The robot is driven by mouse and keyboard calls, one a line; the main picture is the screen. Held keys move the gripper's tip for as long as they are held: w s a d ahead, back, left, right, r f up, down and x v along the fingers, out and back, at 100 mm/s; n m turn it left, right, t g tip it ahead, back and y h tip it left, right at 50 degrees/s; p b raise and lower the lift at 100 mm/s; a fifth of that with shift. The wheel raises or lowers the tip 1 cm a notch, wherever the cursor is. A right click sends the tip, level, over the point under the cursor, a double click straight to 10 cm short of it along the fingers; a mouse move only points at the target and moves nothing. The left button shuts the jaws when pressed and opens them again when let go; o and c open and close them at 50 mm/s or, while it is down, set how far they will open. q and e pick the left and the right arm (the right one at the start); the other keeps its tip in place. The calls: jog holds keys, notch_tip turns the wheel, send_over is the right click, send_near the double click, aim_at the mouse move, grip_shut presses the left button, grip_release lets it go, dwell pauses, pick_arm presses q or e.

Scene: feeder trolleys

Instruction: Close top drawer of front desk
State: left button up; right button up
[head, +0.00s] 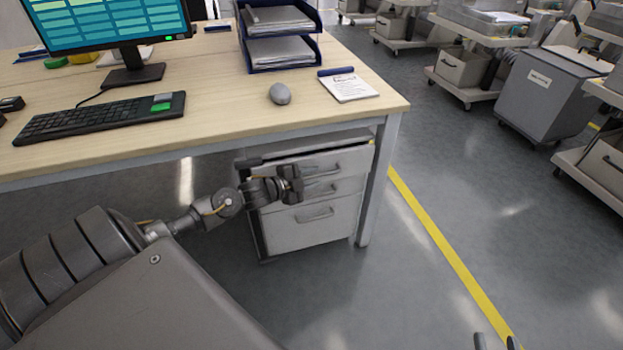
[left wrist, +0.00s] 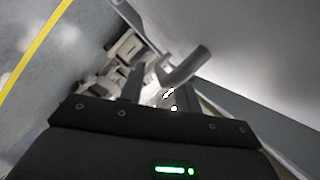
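A grey drawer unit (head: 312,225) stands under the right end of the wooden front desk (head: 215,85). Its top drawer (head: 350,160) has a dark bar handle and seems to stand out a little from the unit; how far is hard to tell. My left gripper (head: 292,184) is in front of the upper drawers and hides part of their fronts. In the left wrist view its fingers (left wrist: 157,92) are apart, with a grey handle (left wrist: 188,66) close by the right finger; I cannot tell whether they touch. My right gripper (head: 496,342) shows only its two separated fingertips at the bottom edge.
On the desk are a monitor (head: 105,22), keyboard (head: 100,118), mouse (head: 280,93), notepad (head: 347,87) and paper trays (head: 280,50). The desk leg (head: 378,180) stands right of the drawer unit. The floor beyond the yellow line (head: 440,245) is clear up to the trolleys (head: 470,75).

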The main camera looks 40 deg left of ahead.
pick_arm(q)
grip_shut()
dwell(0.3)
jog(key=shift+w+a+r, duration=0.1)
jog(key=shift+w+a, duration=0.35)
jog(key=shift+a, duration=0.2)
jog(key=shift+w+a, duration=0.4)
jog(key=shift+a, duration=0.2)
grip_release()
